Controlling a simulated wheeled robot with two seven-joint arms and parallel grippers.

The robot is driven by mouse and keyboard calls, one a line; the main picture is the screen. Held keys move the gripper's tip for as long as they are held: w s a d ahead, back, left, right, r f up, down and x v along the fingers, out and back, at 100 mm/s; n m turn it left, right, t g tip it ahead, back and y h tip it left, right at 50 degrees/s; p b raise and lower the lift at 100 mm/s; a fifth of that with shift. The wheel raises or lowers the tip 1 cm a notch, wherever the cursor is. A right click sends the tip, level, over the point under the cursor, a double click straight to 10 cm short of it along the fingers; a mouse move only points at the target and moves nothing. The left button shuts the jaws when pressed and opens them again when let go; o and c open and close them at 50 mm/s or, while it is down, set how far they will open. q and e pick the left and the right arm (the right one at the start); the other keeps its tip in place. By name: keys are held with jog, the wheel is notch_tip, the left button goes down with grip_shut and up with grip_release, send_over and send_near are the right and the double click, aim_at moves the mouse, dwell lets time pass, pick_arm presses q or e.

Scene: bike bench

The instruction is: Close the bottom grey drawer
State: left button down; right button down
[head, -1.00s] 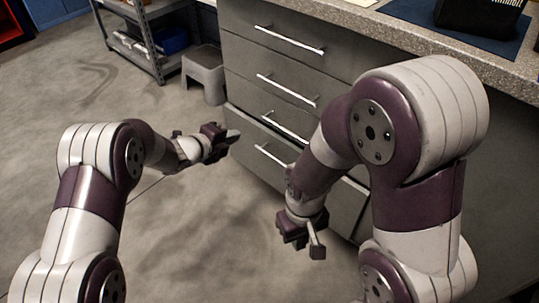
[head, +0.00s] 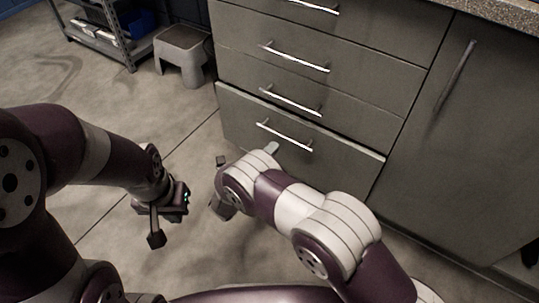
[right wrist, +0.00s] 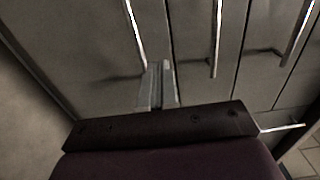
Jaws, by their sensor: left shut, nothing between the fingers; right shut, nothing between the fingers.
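The bottom grey drawer (head: 330,163) is the lowest in the grey cabinet, with a metal bar handle (head: 284,136). Its front stands slightly out from the cabinet, with a dark gap along its top edge. My right gripper (head: 270,148) is shut and empty, its pale fingertips at the drawer front just below the handle. In the right wrist view the shut fingers (right wrist: 157,85) point at the drawer front (right wrist: 95,60) beside the handle (right wrist: 134,35); whether they touch is unclear. My left gripper (head: 155,238) is shut and empty, low over the floor, away from the drawer.
Several upper drawers with bar handles (head: 295,57) sit above, flush with the cabinet. A cupboard door (head: 450,150) is to the right. A grey step stool (head: 182,55) and a metal shelf (head: 110,30) stand at the back left.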

aim_at(294, 123)
jog(key=b+x, duration=0.1)
jog(key=x, duration=0.3)
jog(key=b+x, duration=0.2)
jog(key=x, duration=0.2)
jog(key=shift+w+f+b, duration=0.1)
jog(key=shift+f+b, duration=0.1)
jog(key=shift+b, duration=0.1)
jog(key=shift+w+d+r, duration=0.2)
jog(key=shift+w+d, duration=0.25)
jog(key=shift+w, duration=0.1)
jog(key=shift+b+x, duration=0.6)
jog(key=shift+x, duration=0.6)
jog(key=shift+w+d+r, duration=0.1)
jog(key=shift+w+d, duration=0.1)
jog(key=shift+w, duration=0.05)
jog(key=shift+r, duration=0.1)
